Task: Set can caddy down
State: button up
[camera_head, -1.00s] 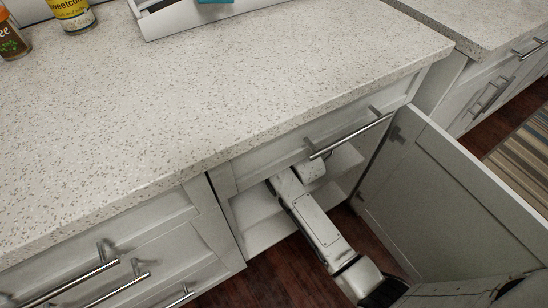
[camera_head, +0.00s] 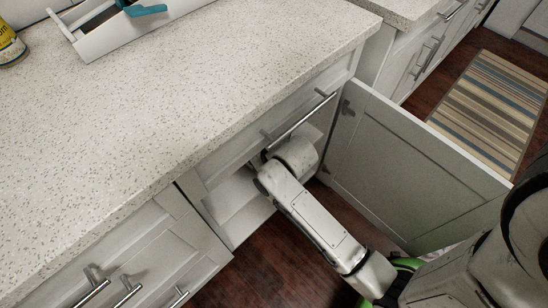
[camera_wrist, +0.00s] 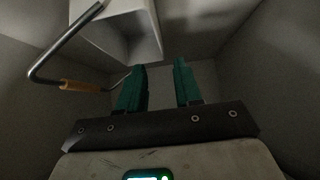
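In the wrist view, the can caddy (camera_wrist: 133,30) is a white box with a metal handle and a wooden grip (camera_wrist: 80,86), inside the dim cabinet. My gripper (camera_wrist: 159,66) has two teal fingers held apart, with nothing seen between them. The handle lies to the left, and its near end passes close to or behind the left finger; I cannot tell whether they touch. In the head view, my arm reaches into the open cabinet (camera_head: 228,207) under the counter. The gripper and caddy are hidden there.
The open cabinet door (camera_head: 410,165) stands right of my arm. The speckled counter (camera_head: 180,110) overhangs the cabinet, with a drawer handle (camera_head: 300,122) above the opening. A white tray (camera_head: 108,35) with a teal item and a yellow can (camera_head: 10,45) are on the counter.

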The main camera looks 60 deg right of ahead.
jog(key=s+a+n+g, duration=0.1)
jog(key=s+a+g, duration=0.2)
jog(key=s, duration=0.7)
jog(key=s+a+g+y, duration=0.1)
jog(key=s+a+g, duration=0.2)
jog(key=s, duration=0.7)
jog(key=shift+s+r+n+g+y, duration=0.15)
jog(key=shift+s+n+g+y, duration=0.2)
jog(key=shift+g, duration=0.55)
jog(key=shift+w+r, duration=0.1)
jog(key=shift+w, duration=0.05)
